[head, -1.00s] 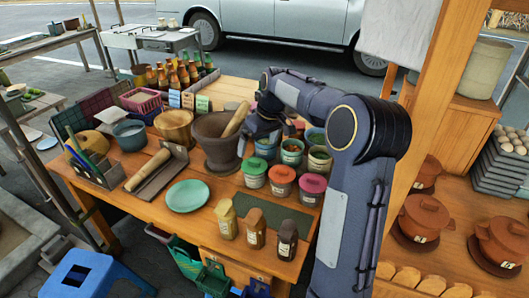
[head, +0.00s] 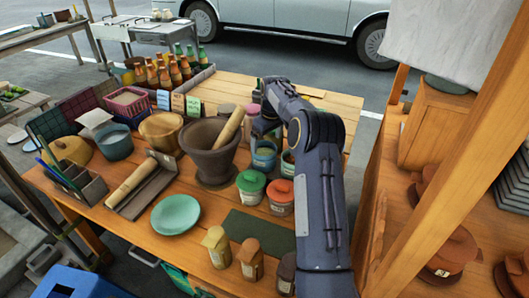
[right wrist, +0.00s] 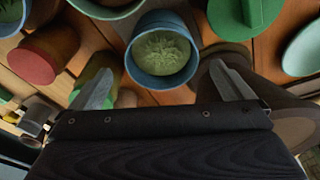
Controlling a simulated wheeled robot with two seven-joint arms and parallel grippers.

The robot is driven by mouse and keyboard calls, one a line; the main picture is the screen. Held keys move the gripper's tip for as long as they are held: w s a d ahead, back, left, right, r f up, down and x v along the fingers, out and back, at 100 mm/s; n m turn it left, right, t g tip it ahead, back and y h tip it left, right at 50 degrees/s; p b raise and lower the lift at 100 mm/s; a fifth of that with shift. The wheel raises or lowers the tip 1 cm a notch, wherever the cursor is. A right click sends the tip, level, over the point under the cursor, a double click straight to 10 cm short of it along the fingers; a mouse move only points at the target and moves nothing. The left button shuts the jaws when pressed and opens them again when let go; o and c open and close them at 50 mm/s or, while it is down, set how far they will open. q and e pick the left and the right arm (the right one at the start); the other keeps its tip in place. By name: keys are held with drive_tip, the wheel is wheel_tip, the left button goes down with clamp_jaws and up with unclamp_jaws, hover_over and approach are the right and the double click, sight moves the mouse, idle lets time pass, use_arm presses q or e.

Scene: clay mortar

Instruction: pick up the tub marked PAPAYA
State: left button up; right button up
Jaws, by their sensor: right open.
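Several tubs stand right of the mortar; I cannot read PAPAYA on any. They include a green-lidded tub (head: 251,188), an orange-lidded tub (head: 281,196), and an open blue tub (head: 264,158). An open blue tub with green shredded contents (right wrist: 163,50) lies between and beyond my right fingers in the right wrist view. A red-lidded tub (right wrist: 40,55) is left of it and a green lid (right wrist: 248,14) is upper right. My right gripper (right wrist: 165,88) is open and empty; in the head view it (head: 264,130) hangs over the tubs. My arm hides some tubs. My left gripper is out of view.
The brown mortar (head: 209,150) with its wooden pestle (head: 229,128) stands close left of my right gripper. A teal plate (head: 175,214), several jars (head: 217,248) and a dark green mat (head: 262,231) are nearer. Bottles (head: 172,72) stand at the back.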

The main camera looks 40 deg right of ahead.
sight(264, 153)
drive_tip(key=f, duration=0.3)
drive_tip(key=shift+w+f+p, duration=0.1)
drive_tip(key=shift+w+p, duration=0.25)
drive_tip(key=f, duration=0.3)
drive_tip(key=f+p, duration=0.1)
drive_tip(key=shift+w+a+f, duration=0.15)
drive_tip(key=shift+w+f, duration=0.1)
drive_tip(key=shift+w, duration=0.15)
drive_tip(key=c, duration=1.1)
